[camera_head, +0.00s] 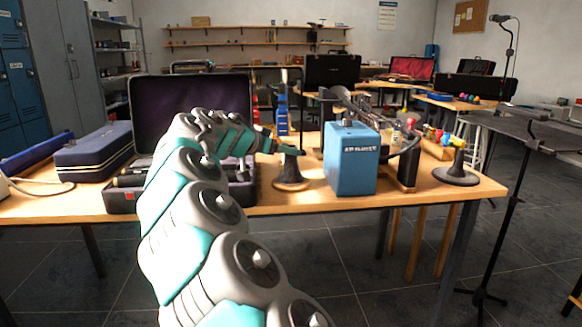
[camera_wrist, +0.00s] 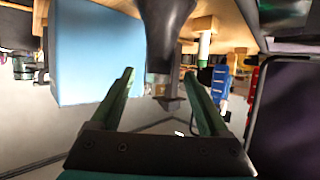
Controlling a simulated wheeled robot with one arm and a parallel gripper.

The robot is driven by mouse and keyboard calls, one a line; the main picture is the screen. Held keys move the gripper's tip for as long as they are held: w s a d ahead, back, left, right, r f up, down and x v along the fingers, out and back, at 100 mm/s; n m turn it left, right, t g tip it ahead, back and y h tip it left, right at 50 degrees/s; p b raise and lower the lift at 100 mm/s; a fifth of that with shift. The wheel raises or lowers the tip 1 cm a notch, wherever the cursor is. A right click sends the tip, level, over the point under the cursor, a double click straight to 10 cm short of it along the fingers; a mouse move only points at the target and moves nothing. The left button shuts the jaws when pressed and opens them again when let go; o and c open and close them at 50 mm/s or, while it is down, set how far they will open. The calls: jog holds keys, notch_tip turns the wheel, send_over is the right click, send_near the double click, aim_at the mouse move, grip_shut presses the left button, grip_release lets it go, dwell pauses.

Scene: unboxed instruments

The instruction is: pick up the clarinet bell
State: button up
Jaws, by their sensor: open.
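In the wrist view, which looks upside down, the dark bell (camera_wrist: 166,25) hangs from the top, ahead of and between the two green fingers of my gripper (camera_wrist: 165,88). The fingers are apart with nothing between their tips. I cannot tell whether they touch the bell.
The blue box (camera_head: 350,160) stands close right of the bell; it also shows in the wrist view (camera_wrist: 98,50). The open case (camera_head: 190,98) with a dark lining is behind and left of my arm. A black cone-based stand (camera_head: 456,174) is at the table's right end.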

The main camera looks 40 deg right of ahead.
jog(key=x, duration=0.3)
jog(key=shift+d+f+p, duration=0.1)
jog(key=shift+d+p, duration=0.2)
jog(key=shift+c, duration=0.3)
grip_shut()
